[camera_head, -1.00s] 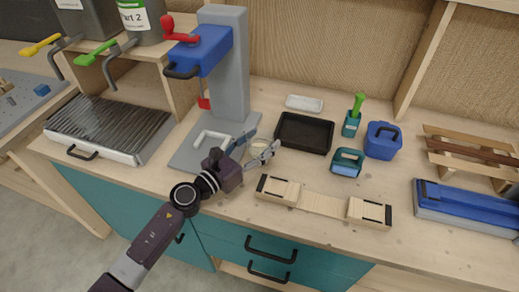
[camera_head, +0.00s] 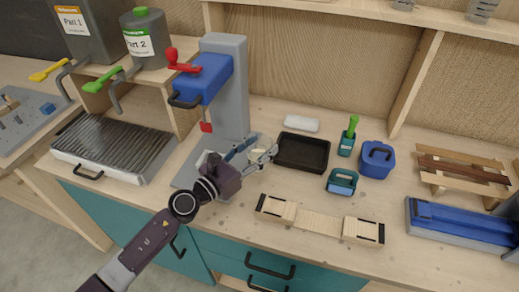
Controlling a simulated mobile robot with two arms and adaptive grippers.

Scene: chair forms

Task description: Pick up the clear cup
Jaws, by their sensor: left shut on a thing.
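My left gripper (camera_head: 254,153) is over the bench, between the base of the blue and grey press and the black tray. Its fingers are shut on a small pale, see-through cup (camera_head: 257,156), which I take to be the clear cup. The fingers hide part of it. I cannot tell how far it is above the bench. My right gripper is not in view. Two more clear cups with markings stand on the upper shelf, one at the top edge (camera_head: 403,4) and one further right (camera_head: 482,10).
The press (camera_head: 225,90) stands behind my gripper. The black tray (camera_head: 302,152) is just right of it. A wooden form (camera_head: 318,222) lies in front. A blue container (camera_head: 376,160), a green-handled tool (camera_head: 348,137) and a teal tool (camera_head: 342,182) are further right.

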